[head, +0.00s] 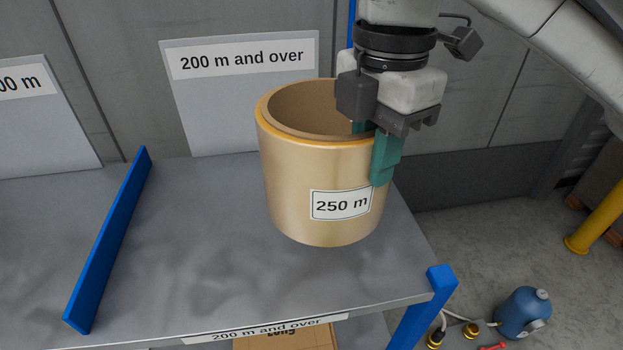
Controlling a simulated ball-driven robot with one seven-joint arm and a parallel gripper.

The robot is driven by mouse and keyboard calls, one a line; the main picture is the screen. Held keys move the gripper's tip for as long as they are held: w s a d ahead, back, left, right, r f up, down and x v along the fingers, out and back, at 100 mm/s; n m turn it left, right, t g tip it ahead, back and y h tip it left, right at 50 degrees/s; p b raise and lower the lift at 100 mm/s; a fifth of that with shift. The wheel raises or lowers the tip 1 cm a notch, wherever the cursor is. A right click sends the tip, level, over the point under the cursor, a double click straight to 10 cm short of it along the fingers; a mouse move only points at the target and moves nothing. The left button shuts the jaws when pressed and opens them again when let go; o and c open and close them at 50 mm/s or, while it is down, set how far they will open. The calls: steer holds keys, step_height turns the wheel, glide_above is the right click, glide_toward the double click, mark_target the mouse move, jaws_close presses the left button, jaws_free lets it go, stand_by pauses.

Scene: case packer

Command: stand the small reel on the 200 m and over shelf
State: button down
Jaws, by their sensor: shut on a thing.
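A hollow tan reel (285,170) with an orange inner rim carries a white label reading "250 m". My gripper (376,165) is shut on the reel's right wall, one green finger outside and the other inside the hollow. The reel is upright or nearly so, over the right part of the grey shelf (210,245). It looks a little above the surface, but its underside is hidden. The shelf has a back sign (242,70) and a front edge label (265,328), both reading "200 m and over".
A blue divider (108,240) bounds the shelf on the left; another sign (40,110) stands beyond it. A blue post (430,300) marks the front right corner. The shelf left of the reel is bare. A blue bottle (524,312) and a yellow post (598,222) are at right.

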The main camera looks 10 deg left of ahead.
mark_target(328, 110)
steer(key=w+a+f+p, duration=0.2)
steer(key=w+a+f, duration=0.3)
steer(key=w+f, duration=0.5)
steer(key=shift+a+f, duration=0.35)
steer(key=shift+f, duration=0.6)
steer(key=c, duration=1.4)
jaws_free()
steer(key=shift+f, duration=0.15)
steer(key=o, duration=0.4)
step_height(328, 110, up, 12)
steer(key=shift+s+r+b, duration=0.1)
steer(key=shift+r+b, duration=0.1)
steer(key=shift+b, duration=0.35)
